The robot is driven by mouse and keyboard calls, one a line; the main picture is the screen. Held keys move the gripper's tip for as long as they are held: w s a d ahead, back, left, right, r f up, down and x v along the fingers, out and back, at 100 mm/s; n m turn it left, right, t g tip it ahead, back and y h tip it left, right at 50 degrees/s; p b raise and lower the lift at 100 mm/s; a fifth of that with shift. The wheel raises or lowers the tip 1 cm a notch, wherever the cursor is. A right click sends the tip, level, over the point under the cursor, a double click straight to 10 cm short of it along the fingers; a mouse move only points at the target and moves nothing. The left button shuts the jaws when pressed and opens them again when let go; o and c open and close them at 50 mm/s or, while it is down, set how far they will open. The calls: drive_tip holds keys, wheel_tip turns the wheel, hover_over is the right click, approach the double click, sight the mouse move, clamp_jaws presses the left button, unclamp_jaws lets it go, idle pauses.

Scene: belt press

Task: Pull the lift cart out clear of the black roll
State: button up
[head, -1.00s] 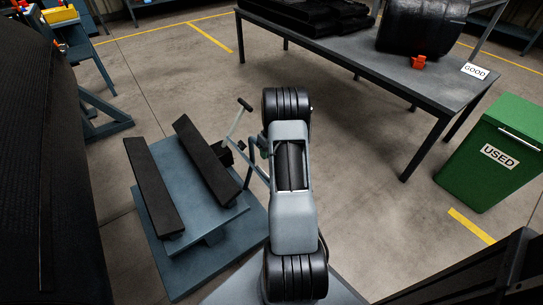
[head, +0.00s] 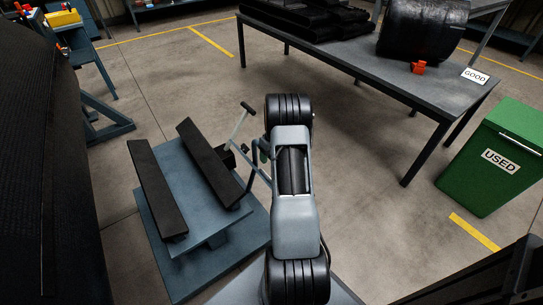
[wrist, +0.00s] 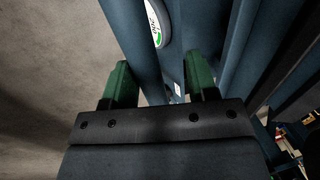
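The lift cart (head: 196,195) stands left of centre in the head view, a blue platform on a wider blue base. Two black sloped rails lie along its top, with nothing resting on them. Its handle (head: 239,121) rises at the right side, close to my arm. The big black roll (head: 40,170) fills the left edge, beside the cart with a strip of floor between. In the wrist view my gripper (wrist: 160,82) has its green fingers apart, with blue bars between and beyond them. I cannot tell whether they touch.
A grey table (head: 420,92) with black slabs, a black drum and a GOOD sign stands at the back right. A green USED bin (head: 492,160) stands at the right. A blue stand (head: 95,95) is at upper left. Floor between cart and table is clear.

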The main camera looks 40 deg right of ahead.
drive_tip(key=shift+d, duration=0.1)
drive_tip(key=shift+d+r, duration=0.1)
drive_tip(key=shift+r, duration=0.2)
wheel_tip(320, 180, up, 13)
drive_tip(key=d+p, duration=0.2)
drive_tip(key=p, duration=0.1)
drive_tip(key=shift+s+d+p, duration=0.15)
drive_tip(key=shift+d+p, duration=0.05)
drive_tip(key=shift+p, duration=0.2)
